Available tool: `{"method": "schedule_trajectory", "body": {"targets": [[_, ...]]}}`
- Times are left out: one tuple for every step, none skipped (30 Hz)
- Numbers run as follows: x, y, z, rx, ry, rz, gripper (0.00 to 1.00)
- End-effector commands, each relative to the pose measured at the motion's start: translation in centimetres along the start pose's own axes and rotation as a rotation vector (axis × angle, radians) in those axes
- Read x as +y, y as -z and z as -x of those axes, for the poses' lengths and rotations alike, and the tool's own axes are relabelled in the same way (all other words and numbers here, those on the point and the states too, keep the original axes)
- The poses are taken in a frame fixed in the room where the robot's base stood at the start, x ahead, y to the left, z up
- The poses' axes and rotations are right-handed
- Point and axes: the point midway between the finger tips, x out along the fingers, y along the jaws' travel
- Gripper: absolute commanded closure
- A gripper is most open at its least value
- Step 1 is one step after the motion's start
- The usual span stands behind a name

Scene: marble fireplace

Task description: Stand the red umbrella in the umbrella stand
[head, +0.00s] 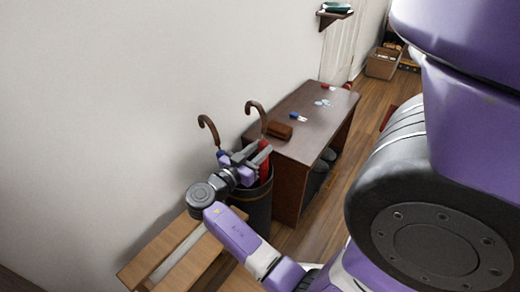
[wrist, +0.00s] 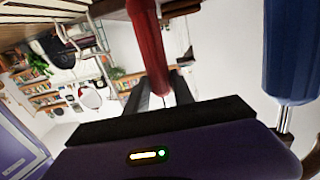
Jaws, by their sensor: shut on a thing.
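The red umbrella (head: 264,168) is upright over the mouth of the dark, brown-banded umbrella stand (head: 258,208), its curved brown handle up. Its lower end is hidden; I cannot tell how deep it reaches. My gripper (head: 262,154) is shut on the red umbrella's upper part, just above the stand. In the wrist view, the red umbrella (wrist: 150,45) runs between my two fingers (wrist: 160,95). A blue umbrella (wrist: 290,50) with a metal shaft is beside it. Its curved handle (head: 208,128) rises left of my gripper in the head view.
A brown desk (head: 312,112) with a brown box (head: 279,130) and small items stands right behind the stand. A slatted wooden bench (head: 180,245) is in front at left. The wall is close on the left. Open floor lies right of the desk.

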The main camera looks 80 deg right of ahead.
Motion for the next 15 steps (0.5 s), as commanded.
{"method": "schedule_trajectory", "body": {"targets": [[-0.01,-0.21,0.0,0.001,0.0,-0.001,1.0],[-0.01,-0.25,0.0,0.001,0.0,-0.001,1.0],[-0.01,-0.27,0.0,0.001,0.0,-0.001,1.0],[-0.01,-0.28,0.0,0.001,0.0,-0.001,1.0],[-0.01,-0.28,0.0,0.001,0.0,-0.001,1.0],[-0.01,-0.27,0.0,0.001,0.0,-0.001,1.0],[-0.01,-0.26,0.0,0.001,0.0,-0.001,1.0],[0.0,-0.25,0.0,0.001,0.0,-0.001,1.0],[0.0,-0.24,0.0,0.001,0.0,-0.001,1.0],[0.0,-0.24,0.0,0.001,0.0,-0.001,1.0],[0.0,-0.24,0.0,0.001,0.0,-0.001,1.0],[0.0,-0.23,0.0,0.001,0.0,-0.001,0.69],[0.0,-0.24,0.0,0.001,0.0,-0.001,0.63],[0.0,-0.24,0.0,0.001,0.0,-0.001,0.57],[0.0,-0.24,0.0,0.001,0.0,-0.001,0.49]]}}
